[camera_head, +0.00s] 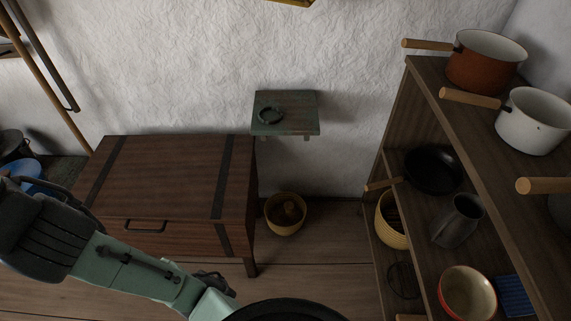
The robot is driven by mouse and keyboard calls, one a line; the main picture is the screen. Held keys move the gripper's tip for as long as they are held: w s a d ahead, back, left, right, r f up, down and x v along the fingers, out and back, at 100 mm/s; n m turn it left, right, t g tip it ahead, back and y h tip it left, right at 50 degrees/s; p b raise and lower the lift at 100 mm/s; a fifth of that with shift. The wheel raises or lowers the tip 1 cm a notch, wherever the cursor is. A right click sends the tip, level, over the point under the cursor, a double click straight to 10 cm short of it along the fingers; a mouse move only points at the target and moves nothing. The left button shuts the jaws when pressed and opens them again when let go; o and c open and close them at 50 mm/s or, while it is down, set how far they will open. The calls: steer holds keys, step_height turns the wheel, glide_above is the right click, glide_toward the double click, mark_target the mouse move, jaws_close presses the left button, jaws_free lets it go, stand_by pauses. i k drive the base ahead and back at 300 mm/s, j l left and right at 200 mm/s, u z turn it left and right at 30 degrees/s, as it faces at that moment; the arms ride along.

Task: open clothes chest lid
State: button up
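The clothes chest (180,238) is a dark brown wooden box against the wall, left of centre. Its flat lid (170,175) is down and shut, with dark bands near both ends. A dark bar handle (146,226) is on the front, just below the lid's front edge. My pale green arm reaches from the bottom middle to the left edge, in front of the chest, and hides its lower left front. The dark end of my arm is at the left edge, left of the chest. I cannot make out my gripper's fingers or any contact with the chest.
A small green wall shelf (300,118) holding a ring hangs right of the chest. A yellow basket (286,228) stands on the floor below it. A wooden shelf unit (425,82) with pots and bowls fills the right. Blue dishes (28,170) sit at far left.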

mark_target(202, 177)
steer(key=k+u, duration=0.15)
steer(key=u, duration=0.85)
steer(key=j+z, duration=0.45)
steer(key=k+j+z, duration=0.2)
steer(key=j+z, duration=0.3)
